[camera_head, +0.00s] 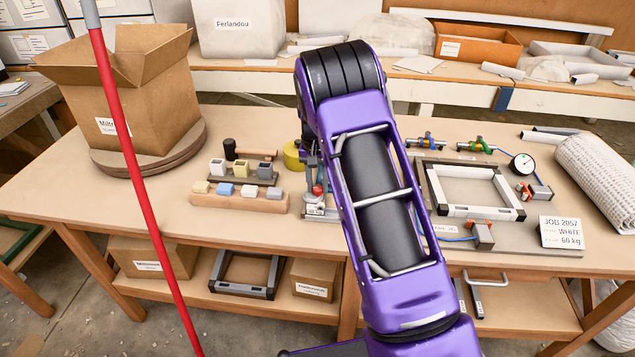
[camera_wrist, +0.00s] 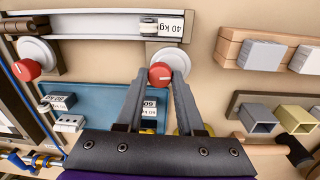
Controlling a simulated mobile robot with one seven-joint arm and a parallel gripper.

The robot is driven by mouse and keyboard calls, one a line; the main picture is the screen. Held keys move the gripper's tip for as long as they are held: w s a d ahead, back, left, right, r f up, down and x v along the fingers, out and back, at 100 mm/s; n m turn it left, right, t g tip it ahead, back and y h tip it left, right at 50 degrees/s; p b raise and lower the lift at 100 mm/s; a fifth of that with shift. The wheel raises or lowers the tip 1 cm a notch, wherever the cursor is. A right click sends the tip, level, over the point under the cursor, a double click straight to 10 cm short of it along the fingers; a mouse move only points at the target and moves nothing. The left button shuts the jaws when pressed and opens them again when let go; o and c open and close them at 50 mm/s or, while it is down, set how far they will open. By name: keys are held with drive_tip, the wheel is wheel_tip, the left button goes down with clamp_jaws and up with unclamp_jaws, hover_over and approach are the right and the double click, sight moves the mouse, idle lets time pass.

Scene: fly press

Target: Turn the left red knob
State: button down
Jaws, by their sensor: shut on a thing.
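In the wrist view a red knob (camera_wrist: 160,75) on a white round base sits between the fingertips of my gripper (camera_wrist: 161,70), which is shut on it. A second red knob (camera_wrist: 27,70) on a similar base is at the left of that view, apart from the gripper. The wrist view looks turned around against the head view: the blocks beside the held knob lie to its right there, but left of my arm in the head view. The held knob (camera_head: 318,189) shows small beside my arm in the head view. My arm hides the second knob there.
A "40 kg" label (camera_wrist: 173,28) is on the pale bar by the held knob. A wooden block rack (camera_head: 240,202) and a hammer (camera_head: 231,150) lie left of my arm. A frame (camera_head: 472,212) and a gauge (camera_head: 522,163) are at the right. A cardboard box (camera_head: 150,110) stands far left.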

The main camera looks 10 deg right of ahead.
sight(316, 187)
drive_tip(key=shift+m, duration=0.7)
drive_tip(key=c, duration=0.5)
unclamp_jaws()
drive_tip(key=r, duration=0.5)
drive_tip(key=r+p, duration=0.1)
drive_tip(key=r, duration=0.5)
drive_tip(key=r+p, duration=0.1)
drive_tip(key=r, duration=0.5)
drive_tip(key=shift+w+a+r, duration=0.15)
drive_tip(key=shift+a+r, duration=0.1)
drive_tip(key=shift+r, duration=0.1)
